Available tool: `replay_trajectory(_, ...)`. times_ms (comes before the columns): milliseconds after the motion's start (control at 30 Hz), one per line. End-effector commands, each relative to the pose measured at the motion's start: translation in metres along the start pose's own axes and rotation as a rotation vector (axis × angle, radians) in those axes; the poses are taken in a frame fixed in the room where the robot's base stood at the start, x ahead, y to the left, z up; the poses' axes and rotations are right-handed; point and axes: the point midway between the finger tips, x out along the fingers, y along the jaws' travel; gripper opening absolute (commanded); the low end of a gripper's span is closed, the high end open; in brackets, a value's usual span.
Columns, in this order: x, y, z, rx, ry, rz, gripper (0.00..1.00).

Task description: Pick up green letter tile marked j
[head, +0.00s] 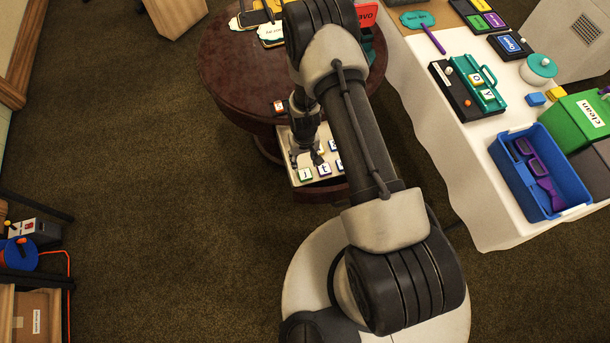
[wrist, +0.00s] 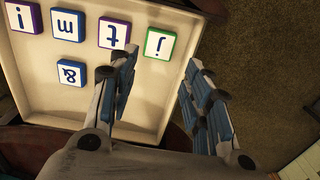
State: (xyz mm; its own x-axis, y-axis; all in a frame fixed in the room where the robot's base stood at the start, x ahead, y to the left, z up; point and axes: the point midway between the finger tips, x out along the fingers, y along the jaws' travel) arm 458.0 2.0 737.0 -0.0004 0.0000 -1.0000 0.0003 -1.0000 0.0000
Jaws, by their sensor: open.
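The green letter tile marked j (wrist: 159,43) lies face up in a cream tray (wrist: 150,108), near the tray's right side in the wrist view. In the head view the green tile (head: 305,174) shows just below my gripper (head: 305,160). My gripper (wrist: 161,64) is open and empty. In the wrist view its two fingers reach toward the tile, which appears just beyond and between the fingertips. I cannot tell how high the fingers are above it. The tile is apart from its neighbours and fully visible in the wrist view.
In the same tray lie a purple-edged t tile (wrist: 113,33), a blue m tile (wrist: 69,25), a purple i tile (wrist: 23,16) and a blue & tile (wrist: 70,72). A white-covered table (head: 450,150) stands to the right.

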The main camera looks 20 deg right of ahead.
Motion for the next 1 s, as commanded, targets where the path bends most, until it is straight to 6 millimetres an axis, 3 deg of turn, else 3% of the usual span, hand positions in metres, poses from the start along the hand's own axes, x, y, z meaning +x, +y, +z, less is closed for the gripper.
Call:
replay_trajectory(100, 0.025, 0.000, 0.001, 0.000, -0.002, 0.000, 0.45)
replay_trajectory(467, 0.050, 0.001, 0.001, 0.000, 0.000, 0.000, 0.45)
replay_trajectory(733, 0.090, 0.002, 0.004, 0.000, -0.001, 0.000, 0.45)
replay_trajectory(1000, 0.093, 0.002, 0.004, 0.000, 0.001, 0.000, 0.45)
